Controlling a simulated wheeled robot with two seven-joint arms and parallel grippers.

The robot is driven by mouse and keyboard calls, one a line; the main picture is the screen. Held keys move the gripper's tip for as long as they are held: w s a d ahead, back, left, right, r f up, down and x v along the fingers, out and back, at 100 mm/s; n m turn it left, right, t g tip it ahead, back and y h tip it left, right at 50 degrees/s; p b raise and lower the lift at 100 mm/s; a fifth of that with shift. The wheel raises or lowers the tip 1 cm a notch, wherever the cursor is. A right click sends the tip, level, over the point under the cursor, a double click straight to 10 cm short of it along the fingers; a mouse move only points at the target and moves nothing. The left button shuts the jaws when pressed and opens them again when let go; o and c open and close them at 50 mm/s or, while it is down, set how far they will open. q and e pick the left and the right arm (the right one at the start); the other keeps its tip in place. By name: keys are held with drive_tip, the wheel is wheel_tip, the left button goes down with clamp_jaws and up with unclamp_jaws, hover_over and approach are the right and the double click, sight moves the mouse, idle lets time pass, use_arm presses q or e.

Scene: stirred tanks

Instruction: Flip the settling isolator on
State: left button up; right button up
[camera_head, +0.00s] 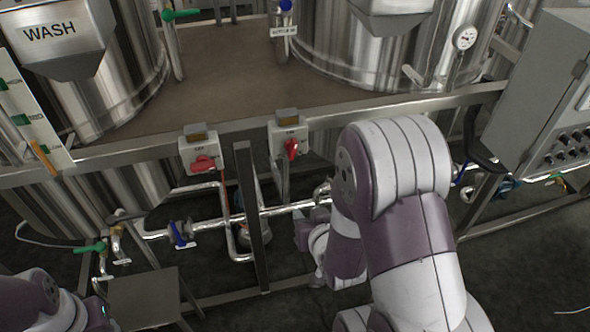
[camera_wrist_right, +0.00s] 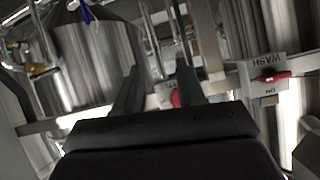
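Two isolator boxes with red handles hang on the front rail. The right box (camera_head: 289,138), below the tank on the right, has an upright red handle (camera_head: 292,148); I take it for the settling isolator, though its label is too small to read. The left box (camera_head: 198,146) has a handle (camera_head: 203,163) lying nearly flat; the right wrist view shows it labelled WASH (camera_wrist_right: 268,68). My right gripper (camera_wrist_right: 160,72) has its black fingers apart, with the settling handle (camera_wrist_right: 175,98) showing between and beyond them, partly hidden. My left arm shows at lower left, its gripper out of view.
The wash tank (camera_head: 105,75) stands at left and another steel tank (camera_head: 350,55) at right. A grey control cabinet (camera_head: 555,100) is far right. Pipes with a blue valve (camera_head: 178,234) and an upright post (camera_head: 252,215) are below the rail.

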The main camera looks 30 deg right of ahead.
sight(294, 153)
wheel_tip(294, 153, up, 6)
drive_tip(key=w+m+t+h, duration=0.1)
drive_tip(key=t+h, duration=0.1)
drive_tip(key=t, duration=0.4)
drive_tip(key=x, duration=1.2)
drive_tip(key=shift+w+d+f, duration=0.1)
drive_tip(key=shift+w+d, duration=0.15)
drive_tip(key=shift+d, duration=0.05)
